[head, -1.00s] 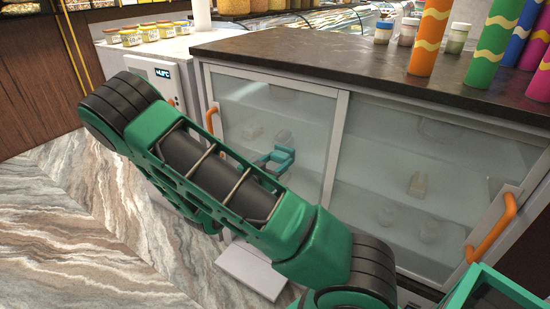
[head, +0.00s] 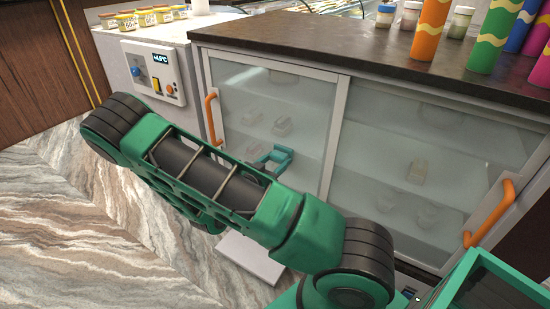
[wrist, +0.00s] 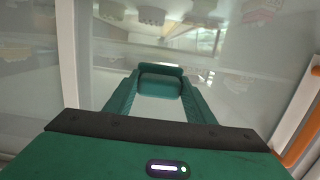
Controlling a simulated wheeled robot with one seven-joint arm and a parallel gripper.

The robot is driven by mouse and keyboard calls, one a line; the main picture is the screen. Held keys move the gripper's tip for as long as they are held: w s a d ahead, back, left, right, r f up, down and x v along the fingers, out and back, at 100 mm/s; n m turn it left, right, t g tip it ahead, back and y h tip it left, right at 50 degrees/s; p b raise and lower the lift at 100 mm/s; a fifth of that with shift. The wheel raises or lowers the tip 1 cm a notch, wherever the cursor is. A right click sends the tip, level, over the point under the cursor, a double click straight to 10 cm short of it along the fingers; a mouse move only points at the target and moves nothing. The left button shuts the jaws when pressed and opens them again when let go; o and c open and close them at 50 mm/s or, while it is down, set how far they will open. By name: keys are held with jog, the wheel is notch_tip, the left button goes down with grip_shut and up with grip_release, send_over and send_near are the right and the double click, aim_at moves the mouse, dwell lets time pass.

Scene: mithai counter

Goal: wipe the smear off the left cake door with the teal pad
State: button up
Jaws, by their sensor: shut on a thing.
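The left cake door (head: 262,98) is a sliding glass pane in a pale frame, with an upright orange handle (head: 212,117) at its left side. In the wrist view its glass (wrist: 240,75) fills most of the picture, cloudy and reflective. My gripper (head: 280,157) is in front of the lower part of this door. It is shut on the teal pad (wrist: 160,84), which sits crosswise between the fingertips in the wrist view. I cannot tell whether the pad touches the glass. I cannot make out the smear clearly. My arm hides the door's lower left part.
The right door (head: 420,165) has an orange handle (head: 490,212). Several patterned tubes (head: 424,30) and small jars (head: 408,16) stand on the dark countertop (head: 300,42). A control box (head: 154,73) stands left of the case. The marble floor at left is clear.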

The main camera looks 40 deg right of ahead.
jog(key=shift+f, duration=0.1)
jog(key=shift+f+v, duration=0.2)
jog(key=shift+v, duration=1.3)
jog(key=shift+f+v, duration=0.15)
jog(key=shift+v, duration=1.3)
jog(key=shift+a, duration=0.1)
jog(key=v, duration=0.3)
jog(key=shift+f, duration=0.15)
